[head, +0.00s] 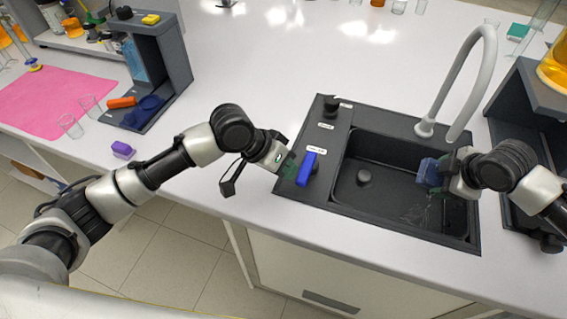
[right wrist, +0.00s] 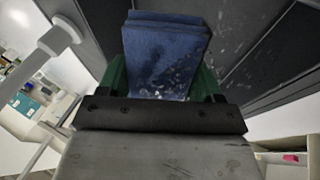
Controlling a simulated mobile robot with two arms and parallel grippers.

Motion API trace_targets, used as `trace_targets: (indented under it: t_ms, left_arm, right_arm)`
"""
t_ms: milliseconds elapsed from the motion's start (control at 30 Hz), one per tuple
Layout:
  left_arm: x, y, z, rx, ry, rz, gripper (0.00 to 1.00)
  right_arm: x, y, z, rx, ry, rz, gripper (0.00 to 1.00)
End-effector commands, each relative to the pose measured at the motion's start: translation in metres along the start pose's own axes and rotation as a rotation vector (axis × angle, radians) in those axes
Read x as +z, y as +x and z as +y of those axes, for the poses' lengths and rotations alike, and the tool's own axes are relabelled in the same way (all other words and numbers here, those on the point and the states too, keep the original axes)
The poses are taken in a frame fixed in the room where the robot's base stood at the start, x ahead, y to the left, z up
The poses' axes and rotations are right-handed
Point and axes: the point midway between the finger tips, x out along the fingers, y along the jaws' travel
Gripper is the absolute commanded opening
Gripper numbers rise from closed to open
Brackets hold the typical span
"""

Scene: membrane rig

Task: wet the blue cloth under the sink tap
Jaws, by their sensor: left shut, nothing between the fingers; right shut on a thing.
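The blue cloth (head: 428,172) is folded and held over the right part of the black sink (head: 375,190). My right gripper (head: 447,170) is shut on it; the right wrist view shows the cloth (right wrist: 165,55) between the green fingers, with pale droplet-like specks on it. The grey tap (head: 485,50) arches over the sink, its outlet close above my right gripper. White streaks show on the basin floor below the cloth; a stream is hard to make out. My left gripper (head: 289,165) is shut and empty, right beside the blue tap lever (head: 306,168); whether they touch is unclear.
A black knob (head: 330,104) stands at the sink's back left corner. A purple block (head: 122,149) lies near the counter's front edge. A dark grey stand (head: 150,60), glass beakers and a pink mat (head: 45,100) are at left.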

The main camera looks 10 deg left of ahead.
Motion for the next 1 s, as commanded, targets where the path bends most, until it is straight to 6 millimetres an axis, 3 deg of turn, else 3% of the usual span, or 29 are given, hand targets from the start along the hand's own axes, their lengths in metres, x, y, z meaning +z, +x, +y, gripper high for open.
trace_targets:
  t_ms: [267,467,533,800,1000]
  left_arm:
    - [0.003,0.001,0.0,0.007,0.003,-0.008,0.0]
    - [0.009,-0.017,-0.027,0.002,-0.004,-0.004,0.0]
    - [0.011,-0.028,-0.036,0.001,-0.002,0.0,0.0]
    - [0.016,-0.09,-0.027,0.001,0.0,0.001,0.0]
    - [0.018,-0.115,-0.024,0.002,0.0,0.0,0.0]
  right_arm:
    - [0.0,0.0,0.0,0.0,0.0,0.0,0.46]
    - [0.0,0.0,0.0,0.0,0.0,0.0,0.46]
    - [0.0,0.0,0.0,0.0,0.0,0.0,0.46]
    - [0.0,0.0,0.0,0.0,0.0,0.0,0.46]
    - [0.0,0.0,0.0,0.0,0.0,0.0,0.46]
